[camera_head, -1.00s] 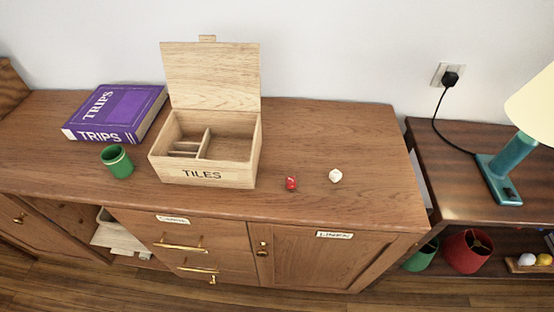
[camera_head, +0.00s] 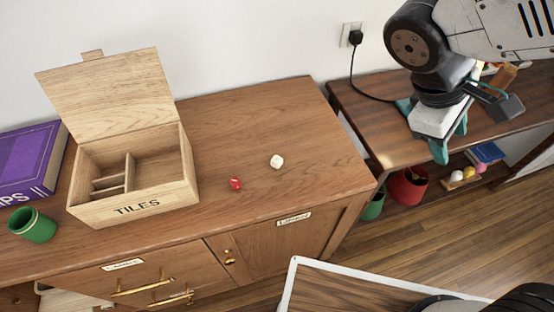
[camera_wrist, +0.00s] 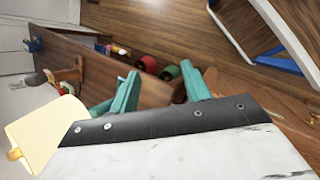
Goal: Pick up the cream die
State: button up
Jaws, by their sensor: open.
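The cream die (camera_head: 277,161) lies on the wooden cabinet top (camera_head: 250,115), to the right of the tiles box. A red die (camera_head: 235,183) lies to its left and a little nearer the front edge. My gripper (camera_head: 452,147) is at the right in the head view, over the lower dark side table, well apart from the cream die. In the wrist view my teal fingers (camera_wrist: 160,88) stand wide apart with nothing between them. I cannot make out the cream die in the wrist view.
The open wooden box (camera_head: 150,208) marked TILES stands left of the dice, its lid raised. A green cup (camera_head: 32,226) and a purple book (camera_head: 28,165) are farther left. A lamp shade (camera_wrist: 45,135) shows close to my gripper in the wrist view. The cabinet top around the dice is clear.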

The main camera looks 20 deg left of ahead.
jog(key=w+a+f+n+t+h, duration=0.2)
jog(key=w+a+f+n+t, duration=0.15)
jog(key=a+n, duration=0.35)
jog(key=n+t+y, duration=0.4)
jog(key=n+t, duration=0.4)
jog(key=n, duration=0.6)
send_near(276, 160)
jog(key=shift+w+d+f, duration=0.75)
jog(key=shift+w+d, duration=0.15)
jog(key=shift+a+f+t, duration=0.15)
jog(key=shift+t, duration=0.1)
jog(key=shift+w+f, duration=0.15)
jog(key=shift+w, duration=0.2)
jog(key=x, duration=0.6)
jog(key=shift+w+a, duration=0.15)
jog(key=shift+w, duration=0.3)
grip_shut()
